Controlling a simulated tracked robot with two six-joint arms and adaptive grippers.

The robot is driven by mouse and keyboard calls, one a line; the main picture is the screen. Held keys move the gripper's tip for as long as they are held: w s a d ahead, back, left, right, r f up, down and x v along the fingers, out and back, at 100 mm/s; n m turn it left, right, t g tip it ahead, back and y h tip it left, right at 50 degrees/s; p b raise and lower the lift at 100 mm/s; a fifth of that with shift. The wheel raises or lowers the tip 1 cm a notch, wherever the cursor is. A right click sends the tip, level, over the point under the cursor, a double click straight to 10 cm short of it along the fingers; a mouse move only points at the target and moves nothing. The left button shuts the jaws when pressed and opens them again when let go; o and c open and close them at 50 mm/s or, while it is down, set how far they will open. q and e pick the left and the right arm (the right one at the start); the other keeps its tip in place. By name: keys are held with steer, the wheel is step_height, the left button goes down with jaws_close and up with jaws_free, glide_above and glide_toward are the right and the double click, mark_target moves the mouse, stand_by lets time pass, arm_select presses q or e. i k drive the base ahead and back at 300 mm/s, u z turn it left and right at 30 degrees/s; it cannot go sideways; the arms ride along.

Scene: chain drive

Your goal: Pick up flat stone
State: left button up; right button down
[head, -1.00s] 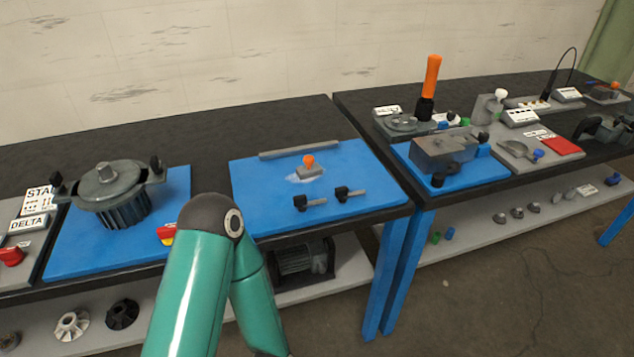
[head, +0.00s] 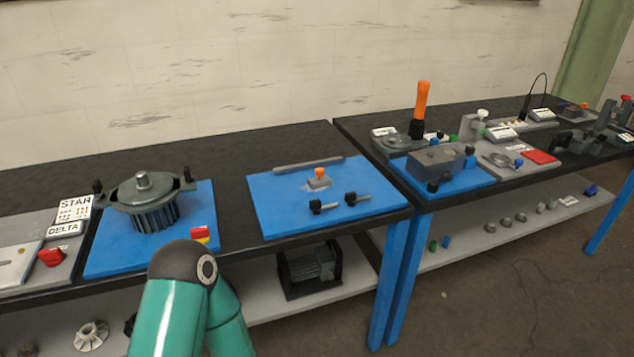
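No piece is clearly marked as the flat stone. On the middle blue mat (head: 275,215) sits a small flat grey block (head: 318,184) with an orange knob on top, with a pale patch beside it. A long thin grey bar (head: 308,164) lies along the mat's back edge. Two dark-headed bolts (head: 322,207) lie near the mat's front. I cannot tell which of these, if any, is the stone. Neither of my grippers is in view; only a teal arm of mine shows at the bottom, in front of the bench.
A finned motor housing (head: 150,205) stands on the left blue mat (head: 112,262). On the right bench are a grey block (head: 436,160), an orange-handled tool (head: 421,105) and a red pad (head: 541,157). Bare black bench top (head: 230,165) shows between the mats. Lower shelves hold several parts.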

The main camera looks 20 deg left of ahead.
mark_target(322, 180)
steer(key=u, duration=0.05)
steer(key=i, duration=0.9)
steer(key=z, duration=0.05)
